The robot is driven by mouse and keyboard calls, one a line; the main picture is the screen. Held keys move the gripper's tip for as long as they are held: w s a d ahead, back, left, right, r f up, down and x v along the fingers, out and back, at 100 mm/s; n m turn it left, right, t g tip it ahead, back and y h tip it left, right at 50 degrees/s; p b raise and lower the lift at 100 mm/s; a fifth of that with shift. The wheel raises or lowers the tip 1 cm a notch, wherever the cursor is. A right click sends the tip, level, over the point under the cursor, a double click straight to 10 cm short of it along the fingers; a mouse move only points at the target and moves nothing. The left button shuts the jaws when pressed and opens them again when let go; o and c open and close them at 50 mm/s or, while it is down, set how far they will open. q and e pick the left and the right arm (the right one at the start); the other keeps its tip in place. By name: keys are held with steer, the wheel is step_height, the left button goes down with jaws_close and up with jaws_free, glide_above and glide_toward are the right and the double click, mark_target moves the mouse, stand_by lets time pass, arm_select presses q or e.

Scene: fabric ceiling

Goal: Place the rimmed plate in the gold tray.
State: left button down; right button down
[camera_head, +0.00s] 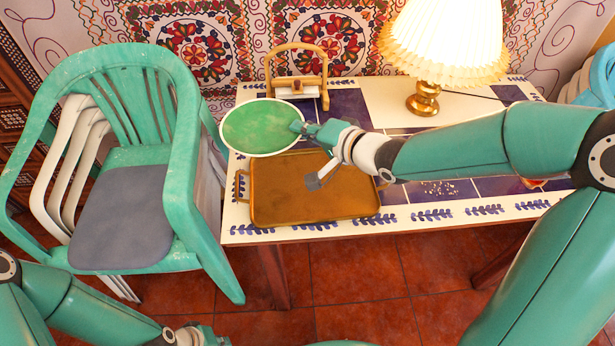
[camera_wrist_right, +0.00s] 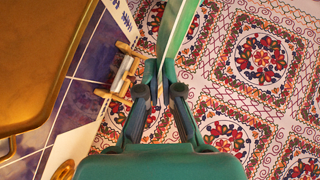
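The rimmed plate (camera_head: 255,128) is green with a pale rim. My right gripper (camera_head: 303,128) is shut on its right edge and holds it near the far left corner of the gold tray. In the right wrist view, the plate (camera_wrist_right: 176,35) shows nearly edge-on between the fingertips (camera_wrist_right: 163,93). The gold tray (camera_head: 310,188) lies empty at the table's front left; part of it also shows in the wrist view (camera_wrist_right: 40,60). My left gripper (camera_head: 192,337) is low at the bottom edge, partly cut off, its fingers unclear.
A wooden-framed object (camera_head: 297,86) stands behind the plate. A lamp with a brass base (camera_head: 423,100) stands at the table's back right. A green chair (camera_head: 140,170) with a grey seat is against the table's left side. A patterned cloth (camera_head: 230,40) hangs behind.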

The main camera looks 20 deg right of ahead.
steer(key=f+b, duration=0.1)
steer(key=f, duration=0.3)
steer(key=d+f+b, duration=0.1)
steer(key=f, duration=0.4)
steer(key=f+b, duration=0.1)
steer(key=f, duration=0.4)
steer(key=shift+s+d, duration=0.15)
steer(key=shift+d, duration=0.05)
steer(key=shift+f, duration=2.15)
steer(key=shift+f+b, duration=0.25)
steer(key=shift+b, duration=0.15)
steer(key=c, duration=1.6)
jaws_free()
steer(key=shift+r, duration=0.1)
